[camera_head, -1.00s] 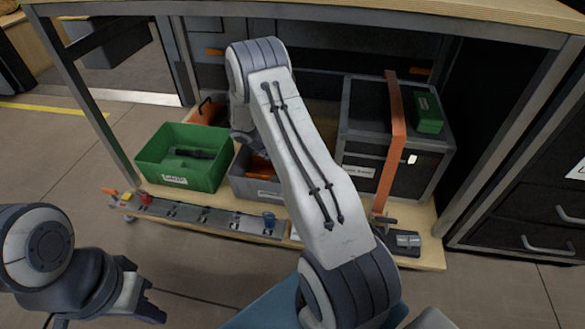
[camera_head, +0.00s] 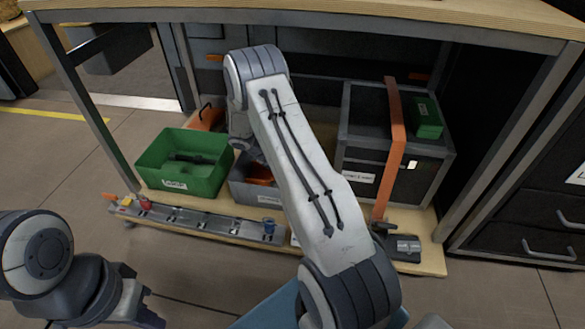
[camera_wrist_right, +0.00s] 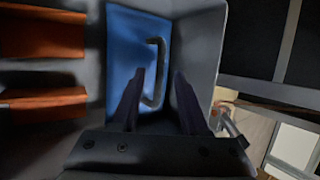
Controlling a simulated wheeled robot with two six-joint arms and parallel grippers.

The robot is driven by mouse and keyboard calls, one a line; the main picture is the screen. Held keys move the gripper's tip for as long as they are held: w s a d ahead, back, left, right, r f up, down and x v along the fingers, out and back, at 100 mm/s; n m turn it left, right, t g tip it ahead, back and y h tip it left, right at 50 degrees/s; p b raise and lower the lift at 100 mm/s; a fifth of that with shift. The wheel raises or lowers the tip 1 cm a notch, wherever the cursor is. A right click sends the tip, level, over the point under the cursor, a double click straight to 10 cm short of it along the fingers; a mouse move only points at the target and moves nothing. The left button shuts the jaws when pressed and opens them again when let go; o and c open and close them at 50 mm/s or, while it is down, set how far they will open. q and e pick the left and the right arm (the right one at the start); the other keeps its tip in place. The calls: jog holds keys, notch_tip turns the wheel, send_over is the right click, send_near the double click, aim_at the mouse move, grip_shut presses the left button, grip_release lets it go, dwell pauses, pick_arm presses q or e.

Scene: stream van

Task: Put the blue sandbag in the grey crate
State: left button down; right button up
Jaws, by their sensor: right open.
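The grey crate (camera_head: 240,187) stands on the low shelf, right of the green crate, partly hidden behind my right arm. Something orange shows inside it. The blue sandbag (camera_wrist_right: 125,48), with a grey loop handle, shows in the right wrist view, lying against a grey wall (camera_wrist_right: 198,45) that looks like the crate's. In the head view the bag is hidden. My right gripper (camera_wrist_right: 158,82) is open, its fingers on either side of the handle in the picture; contact cannot be told. My left gripper (camera_head: 150,305) is low at the left, away from the shelf, its jaw opening unclear.
The green crate (camera_head: 160,180) holds a dark item. A grey rail (camera_head: 195,217) with small coloured parts runs along the shelf's front edge. A dark case (camera_head: 362,160) with an orange strap (camera_head: 391,160) and a green box (camera_head: 427,117) stands right. The tabletop (camera_head: 330,8) overhangs.

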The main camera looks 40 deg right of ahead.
jog(key=a+r+m+t+y+p, duration=0.1)
jog(key=a+r+m+p, duration=0.5)
jog(key=a+r, duration=1.1)
jog(key=s+a+r+m+y, duration=0.25)
jog(key=s+a+r, duration=0.4)
jog(key=a, duration=0.35)
jog(key=s+a+r+m+y, duration=0.1)
jog(key=s+a+m, duration=0.2)
jog(key=s, duration=0.4)
jog(key=s+a+r+m+y, duration=0.2)
jog(key=s+a+m, duration=0.2)
jog(key=s, duration=0.3)
jog(key=s+a+r+m+t+y, duration=0.1)
jog(key=s+a+r+m+y, duration=0.1)
jog(key=s, duration=0.5)
jog(key=a+m, duration=0.1)
jog(key=m, duration=0.1)
jog(key=shift+s+a+r+m+p, duration=0.25)
jog(key=shift+m+p, duration=0.05)
jog(key=shift+m, duration=0.05)
jog(key=shift+r, duration=0.1)
notch_tip(320, 180, up, 47)
jog(key=p, duration=4.7)
